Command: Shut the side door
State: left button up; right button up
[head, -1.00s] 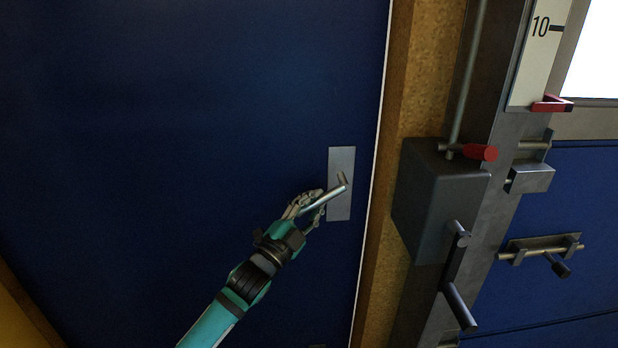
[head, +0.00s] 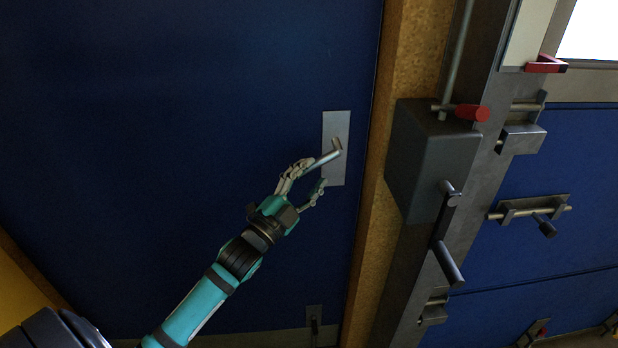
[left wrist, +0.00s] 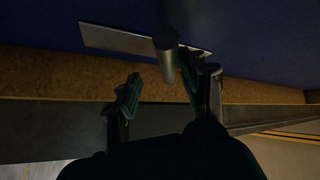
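The blue side door (head: 190,120) fills the left of the head view, with its right edge against the tan frame post (head: 403,110). A silver lever handle (head: 324,160) sticks out from a pale plate (head: 338,125) near that edge. My left gripper (head: 320,173) is at the handle with its fingers apart. In the left wrist view the handle (left wrist: 167,62) comes down by one finger of the open gripper (left wrist: 165,90), and the plate (left wrist: 115,38) lies behind it. I cannot tell whether a finger touches the handle. My right gripper is not in view.
Right of the post stands a grey box (head: 425,160) with a crank (head: 448,235) and a red-ended lever (head: 471,112). Farther right, a blue panel (head: 590,180) carries a sliding bolt (head: 530,208). A small fitting (head: 314,320) sits low on the door.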

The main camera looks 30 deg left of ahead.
pick_arm(q)
jog(key=v, duration=1.2)
dwell(0.3)
